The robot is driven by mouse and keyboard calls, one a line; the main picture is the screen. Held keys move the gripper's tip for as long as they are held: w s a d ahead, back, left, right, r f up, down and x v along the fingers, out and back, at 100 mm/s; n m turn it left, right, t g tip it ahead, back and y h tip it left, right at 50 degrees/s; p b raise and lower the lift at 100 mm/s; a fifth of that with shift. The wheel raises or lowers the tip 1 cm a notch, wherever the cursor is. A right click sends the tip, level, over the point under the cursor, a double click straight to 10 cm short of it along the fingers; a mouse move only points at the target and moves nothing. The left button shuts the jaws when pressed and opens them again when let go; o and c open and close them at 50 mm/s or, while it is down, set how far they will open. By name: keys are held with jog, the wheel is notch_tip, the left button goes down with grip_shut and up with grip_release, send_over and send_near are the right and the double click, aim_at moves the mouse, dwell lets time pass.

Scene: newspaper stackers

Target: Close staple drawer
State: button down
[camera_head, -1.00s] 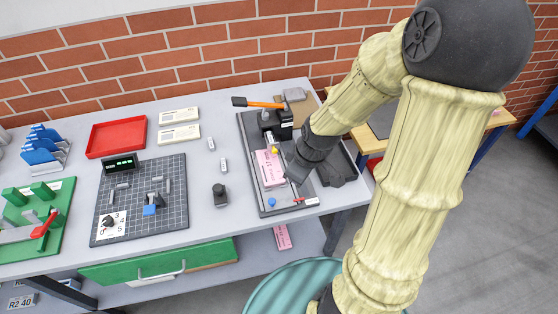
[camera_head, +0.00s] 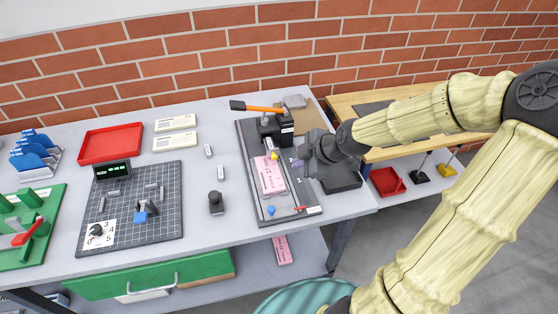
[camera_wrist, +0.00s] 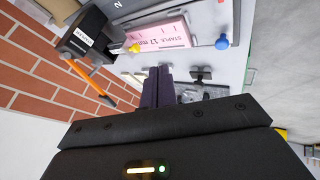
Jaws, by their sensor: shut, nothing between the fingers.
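A dark stapling station (camera_head: 252,170) lies on the workbench, with a black stapler block (camera_head: 277,127) and an orange-handled lever (camera_head: 258,108) at its back. A pink piece marked "STAPLE" (camera_wrist: 160,34) lies on the station, with a yellow knob (camera_wrist: 135,48) at one end and a blue knob (camera_wrist: 222,43) past the other; the pink piece also shows in the head view (camera_head: 268,176). I cannot tell how far any staple drawer stands open. My gripper (camera_head: 296,163) is just right of the pink piece. Its dark fingers (camera_wrist: 158,82) are together and empty.
A green drawer (camera_head: 130,277) with a metal handle sits under the bench front. A grid board (camera_head: 130,225), red tray (camera_head: 110,143) and black stamp-like object (camera_head: 215,203) stand to the left. A wooden table (camera_head: 425,97) is behind right.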

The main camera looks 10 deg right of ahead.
aim_at(270, 146)
jog(key=shift+f, duration=0.1)
jog(key=b+x, duration=0.2)
jog(key=x, duration=0.8)
jog(key=shift+a+b, duration=0.1)
jog(key=shift+b, duration=0.3)
jog(key=w, duration=0.2)
jog(key=shift+w+p, duration=0.35)
jog(key=shift+w, duration=0.55)
jog(key=w, duration=0.7)
jog(key=shift+d+r, duration=0.25)
jog(key=shift+r, duration=0.05)
